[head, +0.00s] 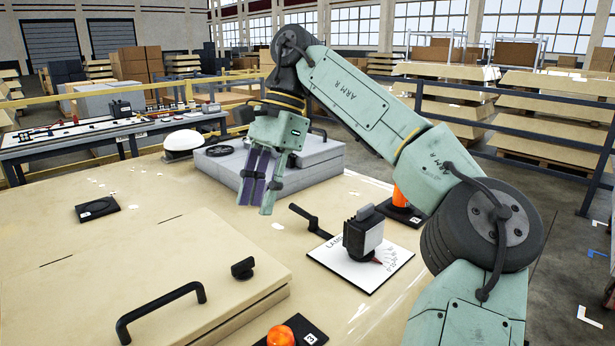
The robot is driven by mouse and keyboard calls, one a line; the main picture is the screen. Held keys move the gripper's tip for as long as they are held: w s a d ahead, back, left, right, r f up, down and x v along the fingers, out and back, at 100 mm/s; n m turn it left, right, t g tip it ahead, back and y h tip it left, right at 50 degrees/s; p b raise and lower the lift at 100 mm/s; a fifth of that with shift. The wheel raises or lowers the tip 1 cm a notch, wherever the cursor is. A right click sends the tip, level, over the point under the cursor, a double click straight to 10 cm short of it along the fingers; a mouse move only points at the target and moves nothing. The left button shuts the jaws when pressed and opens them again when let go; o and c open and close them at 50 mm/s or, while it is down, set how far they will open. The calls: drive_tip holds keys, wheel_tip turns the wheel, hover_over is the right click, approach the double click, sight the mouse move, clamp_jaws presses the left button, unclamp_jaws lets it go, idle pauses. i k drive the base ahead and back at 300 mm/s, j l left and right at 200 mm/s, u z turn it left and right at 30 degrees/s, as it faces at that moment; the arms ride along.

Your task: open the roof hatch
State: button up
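A raised beige panel (110,260) fills the lower left of the head view. It has a black bar handle (160,312) and a small black knob or latch (242,268) at its right side. A raised grey lid (312,160) lies flat farther back, with a dark round part (220,150) and a dark handle (318,134). I cannot tell for sure which of the two is the roof hatch; both look shut. My gripper (256,208) points down in front of the grey lid, apart from both handles. Its fingers are slightly apart with nothing visible between them.
Orange knobs stand at the front (281,336) and behind the device (401,196). A white dome (184,142) is at the back left.

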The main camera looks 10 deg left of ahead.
sight(171, 283)
drive_tip(key=k, duration=0.95)
